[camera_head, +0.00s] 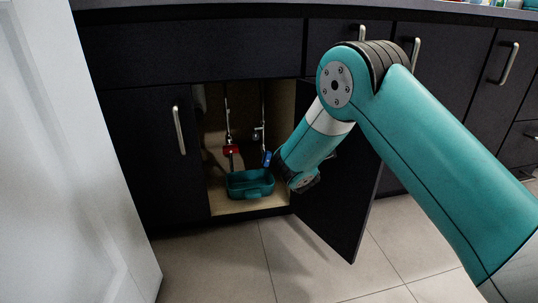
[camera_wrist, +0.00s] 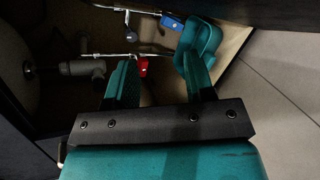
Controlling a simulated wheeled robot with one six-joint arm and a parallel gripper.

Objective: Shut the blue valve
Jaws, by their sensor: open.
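The blue valve (camera_head: 266,158) hangs on a pipe at the right side inside the open cabinet, behind the teal bin. It also shows at the top of the wrist view (camera_wrist: 172,22), beyond my fingertips and beside the bin. My gripper (camera_wrist: 158,72) is open, with its two fingers apart and nothing held between them. In the head view my gripper (camera_head: 277,161) is at the cabinet opening, close to the blue valve in the picture; its fingers are mostly hidden by my wrist.
A red valve (camera_head: 231,149) is on the left pipe. The teal bin (camera_head: 250,194) stands on the cabinet floor in front of the valves. The open cabinet door (camera_head: 340,205) is on the right, close to my arm. A white panel (camera_head: 75,170) stands at the left.

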